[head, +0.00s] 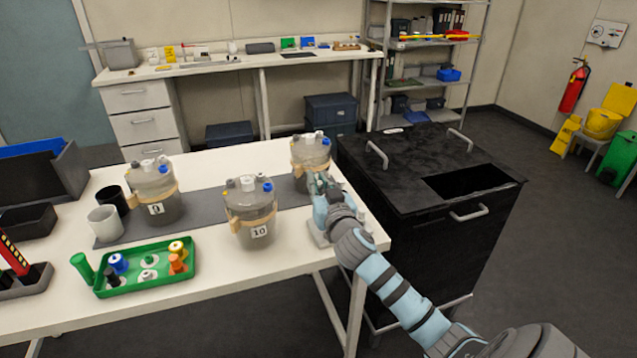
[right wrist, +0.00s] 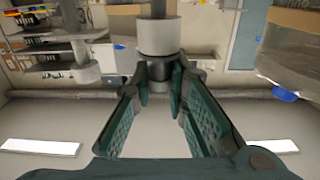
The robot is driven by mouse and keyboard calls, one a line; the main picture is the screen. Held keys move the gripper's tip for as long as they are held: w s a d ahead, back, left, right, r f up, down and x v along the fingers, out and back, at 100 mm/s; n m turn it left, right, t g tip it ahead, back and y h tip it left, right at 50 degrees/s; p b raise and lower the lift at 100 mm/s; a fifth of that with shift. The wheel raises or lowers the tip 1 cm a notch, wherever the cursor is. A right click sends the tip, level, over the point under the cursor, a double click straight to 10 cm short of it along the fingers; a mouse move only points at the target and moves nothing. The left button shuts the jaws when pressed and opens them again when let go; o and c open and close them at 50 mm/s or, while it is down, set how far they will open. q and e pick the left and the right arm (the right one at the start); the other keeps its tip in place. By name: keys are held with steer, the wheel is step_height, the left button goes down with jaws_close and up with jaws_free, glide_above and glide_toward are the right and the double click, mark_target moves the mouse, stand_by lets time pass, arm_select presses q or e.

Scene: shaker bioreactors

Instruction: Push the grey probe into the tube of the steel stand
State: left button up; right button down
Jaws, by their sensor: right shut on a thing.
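My right gripper (head: 321,182) is at the right end of the white table, just in front of the far-right jar. In the right wrist view, its teal-padded fingers (right wrist: 160,78) are closed at their tips around the dark neck of the grey probe (right wrist: 158,38). The probe is mostly hidden by the hand in the head view. The steel stand's pale base (head: 317,236) shows at the table's right edge, partly behind my right wrist. The stand's tube is hidden, so I cannot tell how the probe sits relative to it. My left gripper is out of view.
Lidded jars stand nearby: jar 10 (head: 251,212), jar 9 (head: 155,192) and the far-right jar (head: 309,152). A green tray (head: 140,288) of coloured caps lies at the front left. A black cabinet (head: 430,160) stands right of the table.

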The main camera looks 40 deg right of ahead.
steer(key=c, duration=1.5)
jaws_free()
steer(key=v, duration=1.2)
